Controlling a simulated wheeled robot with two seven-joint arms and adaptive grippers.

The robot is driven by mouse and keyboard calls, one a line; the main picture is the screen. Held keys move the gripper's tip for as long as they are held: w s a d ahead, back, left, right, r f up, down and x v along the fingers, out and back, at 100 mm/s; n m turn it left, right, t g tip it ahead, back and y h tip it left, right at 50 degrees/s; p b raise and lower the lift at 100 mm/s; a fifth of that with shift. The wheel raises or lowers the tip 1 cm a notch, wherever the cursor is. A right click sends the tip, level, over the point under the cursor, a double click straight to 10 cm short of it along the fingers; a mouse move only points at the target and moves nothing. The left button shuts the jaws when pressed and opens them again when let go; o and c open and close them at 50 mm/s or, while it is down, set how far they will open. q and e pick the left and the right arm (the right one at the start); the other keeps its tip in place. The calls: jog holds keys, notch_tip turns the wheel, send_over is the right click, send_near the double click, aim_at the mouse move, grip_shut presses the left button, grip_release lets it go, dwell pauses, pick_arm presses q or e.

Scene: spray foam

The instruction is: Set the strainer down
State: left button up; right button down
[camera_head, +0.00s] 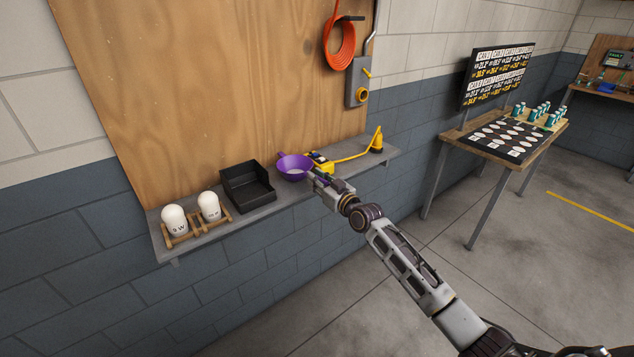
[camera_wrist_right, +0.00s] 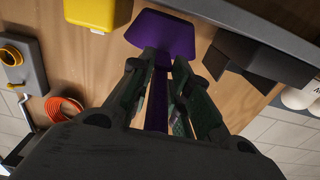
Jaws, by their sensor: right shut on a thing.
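The purple strainer (camera_head: 294,170) is at the grey wall shelf (camera_head: 262,213), between the black open tray and a yellow device. My right gripper (camera_head: 316,178) is shut on the strainer's handle, reaching in from the right. In the right wrist view, the strainer (camera_wrist_right: 168,36) lies beyond my right gripper's fingers (camera_wrist_right: 160,66), and its handle runs between them. I cannot tell whether the strainer touches the shelf. My left gripper is not in view.
The black tray (camera_head: 248,187) stands left of the strainer. Two white bulb-shaped objects (camera_head: 192,214) sit in a wooden rack at the shelf's left end. The yellow device (camera_head: 321,162) and its hose are close on the right. A table (camera_head: 513,151) stands farther right.

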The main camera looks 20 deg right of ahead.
jog(key=shift+f, duration=0.45)
jog(key=c, duration=1.3)
grip_release()
jog(key=shift+c, duration=0.2)
jog(key=b+v, duration=0.1)
jog(key=v, duration=1.1)
